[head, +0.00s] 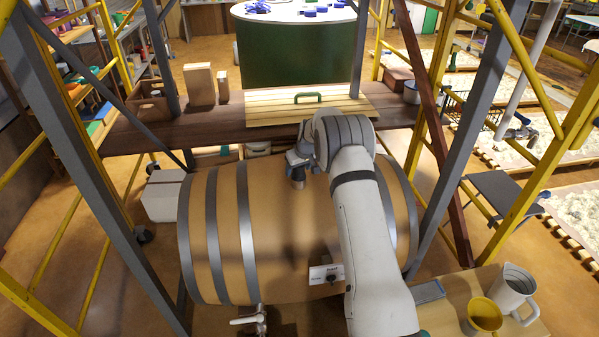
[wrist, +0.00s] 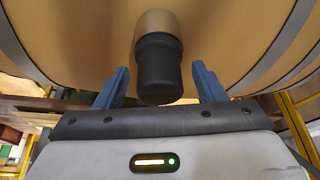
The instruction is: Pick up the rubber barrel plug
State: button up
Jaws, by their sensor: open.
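The wooden barrel (head: 265,230) lies on its side below my arm, with dark metal hoops; its curved side also fills the top of the wrist view (wrist: 240,40). The plug (wrist: 158,75), a black cylinder with a tan part beyond it, stands out from the barrel. My gripper (wrist: 160,82) is open, with one blue finger on each side of the plug. Gaps show between the plug and both fingers. In the head view my gripper (head: 297,160) is over the upper side of the barrel; a small brownish cylinder just below it may be the plug.
A white-handled tap (head: 248,320) and a small label (head: 327,274) are on the barrel's near side. A shelf (head: 190,130) with a slatted board (head: 275,108) runs behind it. Metal posts (head: 75,120) flank my arm. A yellow cup (head: 484,315) and a jug (head: 511,288) stand lower right.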

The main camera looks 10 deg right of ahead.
jog(key=c, duration=1.1)
jog(key=shift+o, duration=0.2)
